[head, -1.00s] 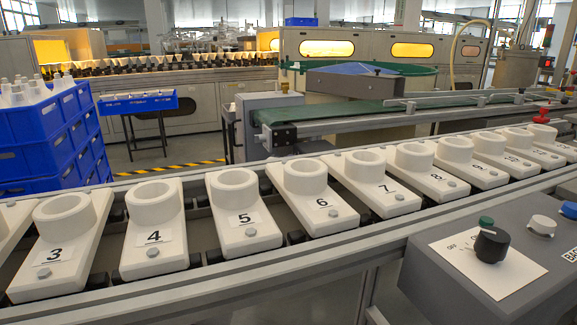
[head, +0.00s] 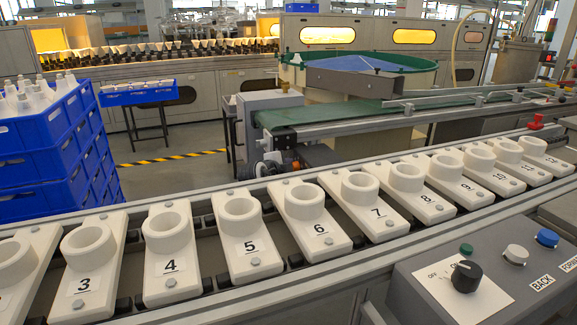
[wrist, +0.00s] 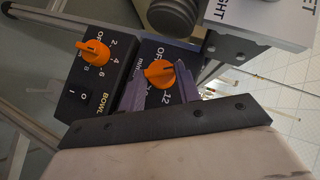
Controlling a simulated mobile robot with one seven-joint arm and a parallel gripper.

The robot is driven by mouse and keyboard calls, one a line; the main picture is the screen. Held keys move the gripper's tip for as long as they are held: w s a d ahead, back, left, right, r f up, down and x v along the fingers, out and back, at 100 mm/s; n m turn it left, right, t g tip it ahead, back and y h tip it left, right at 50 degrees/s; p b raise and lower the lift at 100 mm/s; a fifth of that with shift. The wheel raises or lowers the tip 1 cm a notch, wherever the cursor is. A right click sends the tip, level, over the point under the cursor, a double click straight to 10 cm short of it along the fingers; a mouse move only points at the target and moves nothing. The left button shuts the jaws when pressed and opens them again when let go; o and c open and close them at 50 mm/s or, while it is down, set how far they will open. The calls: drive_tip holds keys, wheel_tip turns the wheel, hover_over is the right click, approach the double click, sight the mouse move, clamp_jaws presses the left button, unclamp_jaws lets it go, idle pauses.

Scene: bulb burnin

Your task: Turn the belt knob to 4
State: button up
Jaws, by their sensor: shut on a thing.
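In the wrist view, my gripper (wrist: 161,86) has its two purple fingers closed on either side of an orange knob (wrist: 158,70). This knob is on a dark panel marked "OFF" and "12". The fingers hide part of its scale and any name below it, so I cannot read the number it points at. To its left, a second orange knob (wrist: 93,51) stands free on a dark box marked "BOWL", with the numbers 2, 4, 6 and 8. My gripper does not show in the head view.
A black rocker switch (wrist: 84,94) sits below the bowl knob. A ribbed dark cylinder (wrist: 172,17) and a grey labelled box (wrist: 265,22) stand close above the held knob. In the head view, numbered white holders (head: 240,235) line a rail beside a grey control box (head: 420,290).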

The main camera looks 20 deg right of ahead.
idle(0.3)
drive_tip(key=o, duration=1)
drive_tip(key=shift+f+b, duration=0.15)
drive_tip(key=shift+b, duration=0.15)
